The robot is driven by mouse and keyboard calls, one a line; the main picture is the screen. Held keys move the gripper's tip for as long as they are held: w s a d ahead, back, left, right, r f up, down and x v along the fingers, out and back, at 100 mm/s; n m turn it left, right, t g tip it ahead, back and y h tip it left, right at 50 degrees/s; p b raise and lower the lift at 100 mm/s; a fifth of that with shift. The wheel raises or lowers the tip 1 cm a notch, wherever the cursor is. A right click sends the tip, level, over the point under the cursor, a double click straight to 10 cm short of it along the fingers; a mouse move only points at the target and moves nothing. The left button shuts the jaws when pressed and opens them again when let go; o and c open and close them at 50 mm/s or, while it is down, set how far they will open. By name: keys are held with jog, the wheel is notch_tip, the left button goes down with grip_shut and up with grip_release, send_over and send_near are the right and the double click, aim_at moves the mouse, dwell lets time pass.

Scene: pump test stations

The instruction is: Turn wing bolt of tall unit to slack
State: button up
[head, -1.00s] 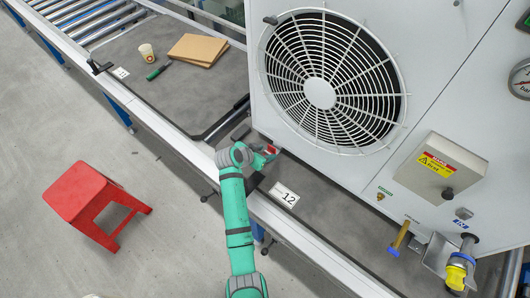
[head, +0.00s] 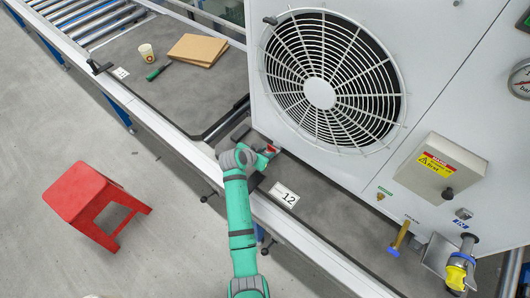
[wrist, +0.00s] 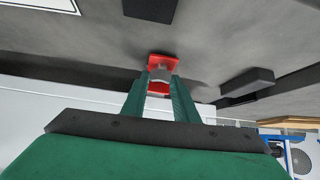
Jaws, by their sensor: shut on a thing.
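The tall white unit (head: 420,70) with the round fan grille stands on the grey conveyor station. A small red part, which looks like the wing bolt (head: 272,148), sits at the unit's lower left corner, close to the mat. In the wrist view the red wing bolt (wrist: 164,62) lies between my green fingertips, with a grey piece in the gap. My gripper (head: 266,153) is shut on it; in the wrist view both fingers of my gripper (wrist: 160,82) reach up to it. The fingers hide part of the bolt, so its exact turn angle is hard to read.
A label marked 12 (head: 284,195) lies on the mat beside my arm. A red stool (head: 85,200) stands on the floor at left.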

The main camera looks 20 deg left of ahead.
jog(key=n+y, duration=0.2)
jog(key=n, duration=0.1)
jog(key=shift+s+d, duration=0.1)
jog(key=shift+d, duration=0.2)
jog(key=n+y, duration=0.3)
jog(key=shift+d+n, duration=0.25)
jog(key=shift+n, duration=0.05)
jog(key=n+y, duration=0.1)
jog(key=n, duration=0.1)
jog(key=n+g+y, duration=0.1)
jog(key=shift+w+d+y, duration=0.15)
jog(key=shift+w+y, duration=0.1)
jog(key=shift+y, duration=0.05)
jog(key=shift+d+n+g+y, duration=0.1)
jog(key=shift+n+g+y, duration=0.7)
jog(key=shift+n, duration=0.9)
jog(key=o, duration=1.1)
jog(key=shift+c, duration=0.2)
